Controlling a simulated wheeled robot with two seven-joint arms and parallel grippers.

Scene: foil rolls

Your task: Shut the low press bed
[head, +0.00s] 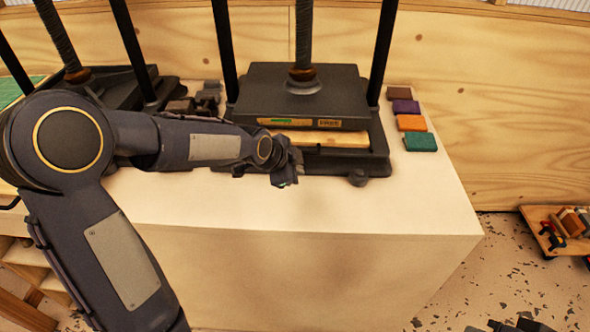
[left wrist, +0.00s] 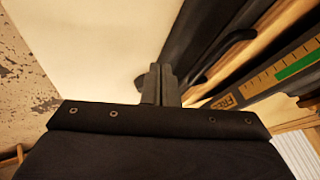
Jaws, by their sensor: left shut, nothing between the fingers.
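The nearer-centre press has a dark bed (head: 337,160) at its foot, jutting out below the heavy dark platen (head: 340,92). A pale wooden board (head: 320,139) lies between bed and platen. A label strip with a green bar and dark lettering runs along the front; a similar strip (left wrist: 290,68) shows in the left wrist view. My left gripper (head: 286,176) is at the bed's front left, fingers closed and empty. In the left wrist view its fingers (left wrist: 160,84) sit beside a dark curved handle (left wrist: 222,55); contact is unclear. Dark parts, perhaps my right gripper (head: 512,325), show at the bottom edge.
A second dark press (head: 95,85) stands at the left, partly behind my arm. Coloured blocks (head: 411,122) lie right of the press, and dark blocks (head: 205,98) left of it. The white table top (head: 400,205) is clear in front. A low cart (head: 560,232) stands right.

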